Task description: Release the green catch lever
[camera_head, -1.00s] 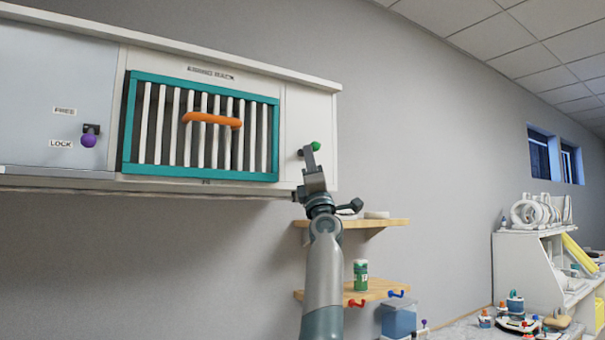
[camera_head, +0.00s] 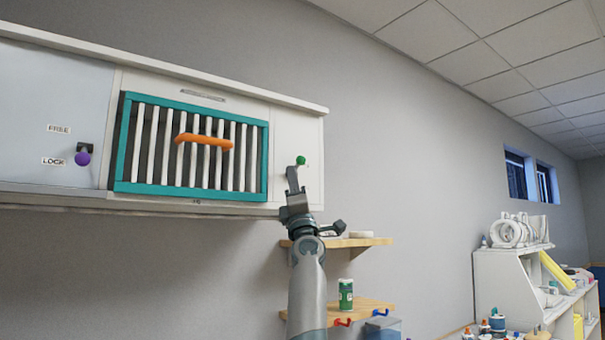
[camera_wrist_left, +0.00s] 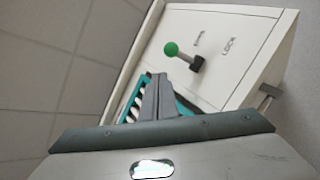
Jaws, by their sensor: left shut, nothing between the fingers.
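The green catch lever (camera_head: 301,160) is a round green knob on the white panel right of the teal-framed rack (camera_head: 191,189). In the left wrist view the green lever (camera_wrist_left: 171,49) sits on a short grey stem from a dark mount, near the lettering "LOCK". My left gripper (camera_head: 292,172) is shut and empty, with its tips just below and left of the knob in the head view. In the left wrist view the closed fingers (camera_wrist_left: 157,80) point up toward the knob, with a gap between. Contact cannot be told from the head view. My right gripper is not in view.
An orange handle (camera_head: 204,142) crosses the rack's white bars. A purple knob (camera_head: 82,158) is by FREE and LOCK labels at left. Wooden shelves (camera_head: 362,242) are below right of the cabinet, with a green can (camera_head: 345,293).

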